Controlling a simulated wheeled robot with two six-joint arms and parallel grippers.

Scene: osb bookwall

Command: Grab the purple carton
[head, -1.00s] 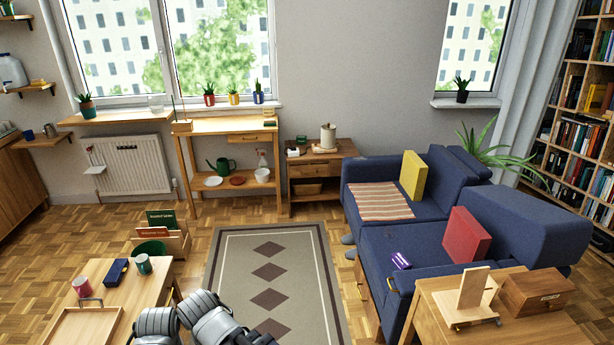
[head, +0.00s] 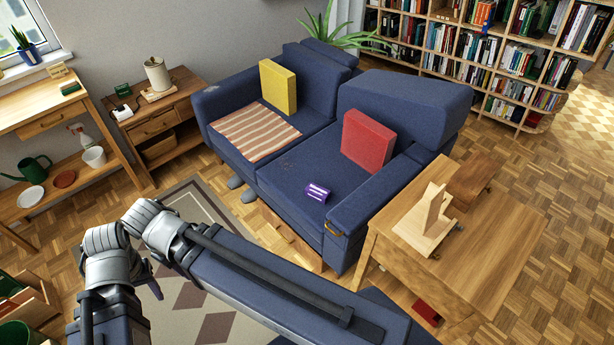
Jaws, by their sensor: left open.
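The purple carton (head: 318,192) is a small box with pale markings. It lies on the near seat of the blue sofa (head: 290,185), in front of the red cushion (head: 367,140) and close to the seat's front edge. My left gripper (head: 118,278) is at the lower left, over the floor and rug side, well apart from the carton. Only small dark parts of it show around my arm links; it is open and holds nothing that I can see. My right gripper is not in view.
A wooden side table (head: 480,250) with a wooden stand (head: 428,220) and a wooden box (head: 474,180) stands right of the sofa. A yellow cushion (head: 278,87) and striped cloth (head: 255,133) are on the far seat. The patterned rug (head: 195,205) lies before the sofa.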

